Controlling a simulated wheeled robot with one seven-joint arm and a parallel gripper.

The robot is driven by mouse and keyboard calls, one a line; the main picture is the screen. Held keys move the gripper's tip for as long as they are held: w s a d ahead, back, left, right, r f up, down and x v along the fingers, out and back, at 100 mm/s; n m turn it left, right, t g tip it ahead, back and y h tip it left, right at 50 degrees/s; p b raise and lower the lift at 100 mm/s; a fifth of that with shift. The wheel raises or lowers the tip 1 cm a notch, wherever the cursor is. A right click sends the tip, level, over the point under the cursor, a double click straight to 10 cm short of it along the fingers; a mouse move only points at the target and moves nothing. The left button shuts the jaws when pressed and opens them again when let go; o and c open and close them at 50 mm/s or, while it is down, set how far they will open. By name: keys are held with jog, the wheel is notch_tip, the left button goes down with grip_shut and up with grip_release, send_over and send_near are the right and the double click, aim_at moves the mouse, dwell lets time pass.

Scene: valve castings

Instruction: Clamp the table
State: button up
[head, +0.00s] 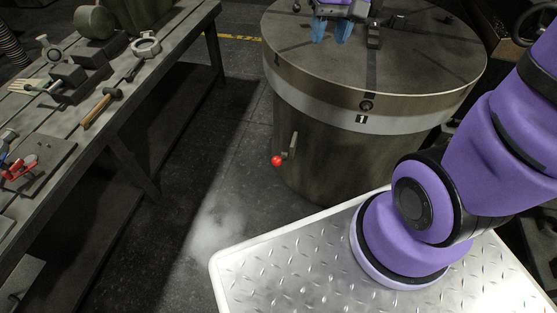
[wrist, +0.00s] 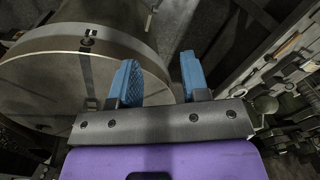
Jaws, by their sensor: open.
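The round table (head: 420,65) is a wide grey drum with a pale band around its rim and a label marked 1 facing my base. A lever with a red ball knob (head: 277,160) sticks out low on the drum's near left side and tilts down. My gripper (head: 331,31) has blue fingers, apart and empty, over the far part of the table top in the head view. In the wrist view my gripper (wrist: 157,78) is open, with the table (wrist: 50,85) to its left and nothing between the fingers.
A workbench (head: 140,85) along the left carries a hammer (head: 100,106), a brush (head: 33,86), a ring-shaped casting (head: 145,44) and red-handled parts (head: 20,168). Dark floor (head: 215,150) lies clear between bench and table. A dark block (head: 374,33) stands on the table top.

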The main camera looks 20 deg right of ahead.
jog(key=s+r+n+t, duration=0.1)
jog(key=s+r+t, duration=0.2)
jog(key=s+r, duration=0.45)
jog(key=m+g+y, duration=0.2)
jog(key=m+g, duration=0.1)
jog(key=m, duration=0.1)
send_over(278, 160)
jog(key=w+d, duration=0.5)
notch_tip(278, 160, down, 21)
jog(key=a+f+m+g, duration=0.1)
jog(key=f, duration=1.2)
jog(key=s+a+f+m+g, duration=0.1)
jog(key=f, duration=1.3)
jog(key=a+f+m+y, duration=0.1)
jog(key=f+m, duration=0.1)
jog(key=f, duration=1.2)
jog(key=shift+s+a+f+g, duration=0.1)
jog(key=shift+s+a+g, duration=0.2)
jog(key=shift+s+g, duration=0.1)
grip_shut()
